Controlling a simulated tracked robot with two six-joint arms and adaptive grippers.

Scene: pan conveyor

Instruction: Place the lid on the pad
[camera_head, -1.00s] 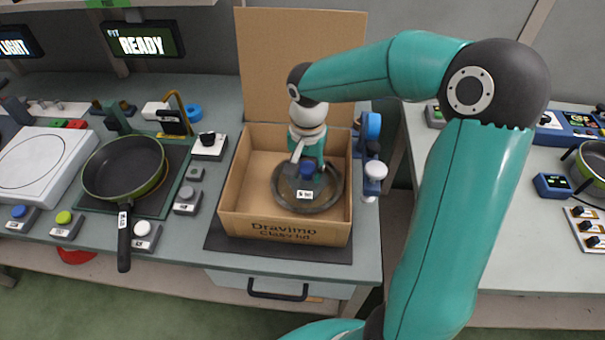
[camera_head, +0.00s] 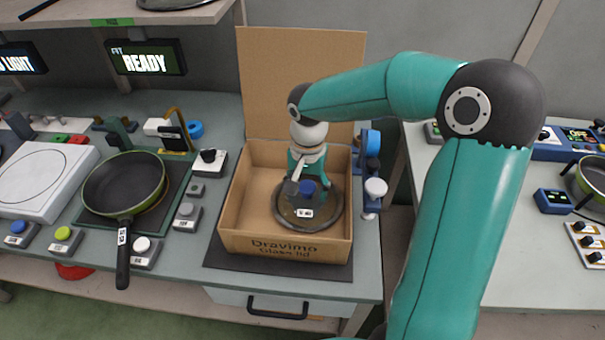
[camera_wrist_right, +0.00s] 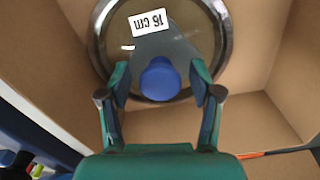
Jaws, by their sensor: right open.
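The glass lid (camera_head: 331,214) lies flat in the open cardboard box (camera_head: 290,246). It has a dark rim, a blue knob (camera_wrist_right: 160,80) and a white "16 cm" label. My right gripper (camera_head: 304,187) reaches down into the box over the lid. In the wrist view its open fingers (camera_wrist_right: 160,95) stand on either side of the blue knob, with a gap to it on both sides. A dark pad (camera_head: 178,202) lies under the frying pan (camera_head: 122,188) at the left, and a dark mat (camera_head: 275,266) lies under the box. My left gripper is out of view.
The box walls stand close around my right gripper, and its raised flap (camera_head: 290,75) is behind. Several button boxes (camera_head: 185,217) stand between pan and box. Blue and white fittings (camera_head: 375,188) are right of the box. A shelf (camera_head: 120,14) hangs upper left.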

